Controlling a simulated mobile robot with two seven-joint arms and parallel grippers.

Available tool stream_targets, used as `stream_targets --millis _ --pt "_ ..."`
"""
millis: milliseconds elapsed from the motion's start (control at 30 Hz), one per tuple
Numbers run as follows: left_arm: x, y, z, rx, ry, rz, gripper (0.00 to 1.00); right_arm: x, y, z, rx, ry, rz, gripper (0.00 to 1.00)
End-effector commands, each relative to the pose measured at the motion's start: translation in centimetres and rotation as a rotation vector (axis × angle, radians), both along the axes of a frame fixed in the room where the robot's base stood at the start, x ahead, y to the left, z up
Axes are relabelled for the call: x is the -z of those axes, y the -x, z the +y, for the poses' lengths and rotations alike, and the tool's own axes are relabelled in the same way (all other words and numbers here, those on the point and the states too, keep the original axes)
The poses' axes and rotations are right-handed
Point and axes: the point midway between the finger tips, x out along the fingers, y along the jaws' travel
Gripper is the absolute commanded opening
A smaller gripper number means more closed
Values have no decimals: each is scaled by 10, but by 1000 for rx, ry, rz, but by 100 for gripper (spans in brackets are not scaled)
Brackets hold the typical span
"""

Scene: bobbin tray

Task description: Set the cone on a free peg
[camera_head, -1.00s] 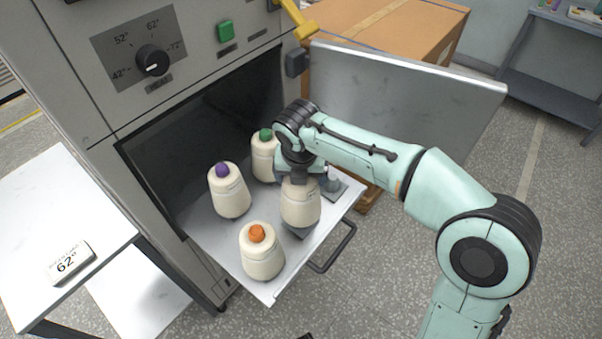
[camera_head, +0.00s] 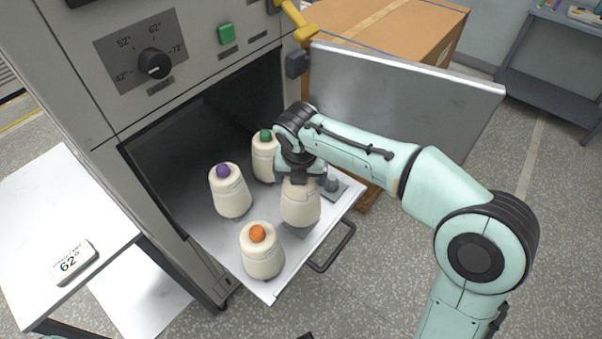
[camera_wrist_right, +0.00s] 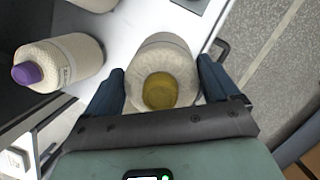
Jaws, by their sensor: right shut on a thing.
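My right gripper (camera_head: 300,176) is shut on a cream cone (camera_head: 300,205), which hangs upright below it. In the right wrist view, the fingers (camera_wrist_right: 160,72) flank this cone (camera_wrist_right: 165,55), and its yellow top (camera_wrist_right: 159,91) faces the camera. The cone is over a grey square base plate (camera_head: 302,232) on the pulled-out tray (camera_head: 272,291); the peg there is hidden, and I cannot tell whether the cone touches down. A bare grey peg (camera_head: 332,184) stands at the tray's back right. My left gripper is not in view.
Other cones stand on the tray: purple-topped (camera_head: 230,192), green-topped (camera_head: 263,160) and orange-topped (camera_head: 262,254). The oven door (camera_head: 410,110) stands open behind my arm. A tray handle (camera_head: 335,250) juts out in front. A white table (camera_head: 65,215) is at left.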

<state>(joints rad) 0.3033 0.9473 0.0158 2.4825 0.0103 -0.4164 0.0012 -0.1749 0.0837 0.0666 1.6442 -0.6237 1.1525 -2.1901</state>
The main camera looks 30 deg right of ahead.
Motion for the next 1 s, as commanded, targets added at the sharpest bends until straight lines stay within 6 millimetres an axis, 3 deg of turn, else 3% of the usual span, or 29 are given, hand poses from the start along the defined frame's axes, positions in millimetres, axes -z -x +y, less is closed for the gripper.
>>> stream_targets --millis 367,1000 --pt "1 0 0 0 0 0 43 1 0 0 0 1 -1 22" --pt "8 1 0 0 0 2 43 20 0 0 0 0 0 22"
